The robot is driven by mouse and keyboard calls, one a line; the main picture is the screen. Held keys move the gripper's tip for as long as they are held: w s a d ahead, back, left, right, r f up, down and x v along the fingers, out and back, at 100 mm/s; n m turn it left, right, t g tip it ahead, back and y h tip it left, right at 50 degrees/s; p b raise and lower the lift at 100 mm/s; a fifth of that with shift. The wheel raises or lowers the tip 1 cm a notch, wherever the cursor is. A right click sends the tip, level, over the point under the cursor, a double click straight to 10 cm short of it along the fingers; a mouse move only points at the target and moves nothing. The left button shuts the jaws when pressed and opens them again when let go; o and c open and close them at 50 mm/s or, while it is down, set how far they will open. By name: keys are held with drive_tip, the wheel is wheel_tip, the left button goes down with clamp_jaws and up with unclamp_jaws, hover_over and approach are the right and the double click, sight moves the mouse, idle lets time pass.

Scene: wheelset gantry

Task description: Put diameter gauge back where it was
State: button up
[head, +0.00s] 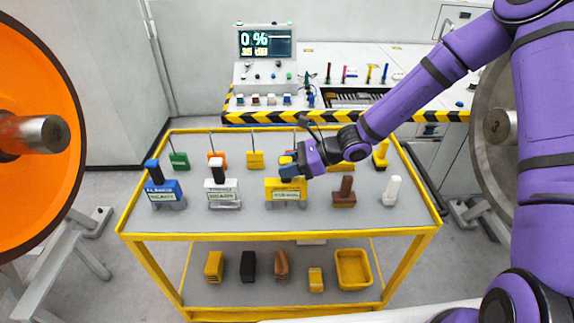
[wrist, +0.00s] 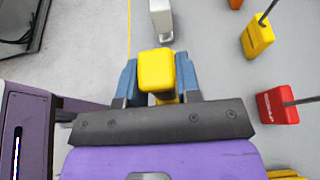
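The diameter gauge, taken to be the yellow block with a pale label (head: 286,188), is at the front middle of the cart top, upright. Whether its foot touches the top I cannot tell. My gripper (head: 291,168) is over it from above. In the wrist view the yellow handle (wrist: 156,72) sits between the two blue fingers of my gripper (wrist: 158,85), with no gap seen on either side. The fingertips are partly hidden behind the handle.
The yellow-framed cart (head: 252,222) also bears a blue gauge (head: 163,191), a white-grey gauge (head: 222,192), a brown block (head: 344,194) and a white piece (head: 392,190). Behind stand small blocks with rods, including a red one (wrist: 277,106). An orange wheel (head: 25,90) is at left.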

drive_tip(key=shift+o, duration=1.3)
drive_tip(key=shift+r, duration=0.15)
drive_tip(key=v, duration=1.2)
drive_tip(key=s+d+r+n+t+h, duration=0.2)
drive_tip(key=s+d+r+n+h, duration=0.4)
drive_tip(key=s+r+n, duration=0.3)
drive_tip(key=s+d+r+n+t+h, duration=0.2)
drive_tip(key=s+d+r+n+h, duration=0.5)
drive_tip(key=s+r, duration=1)
drive_tip(key=d+n, duration=0.2)
drive_tip(key=shift+d+t, duration=0.3)
drive_tip(key=shift+t, duration=0.1)
drive_tip(key=shift+s, duration=0.1)
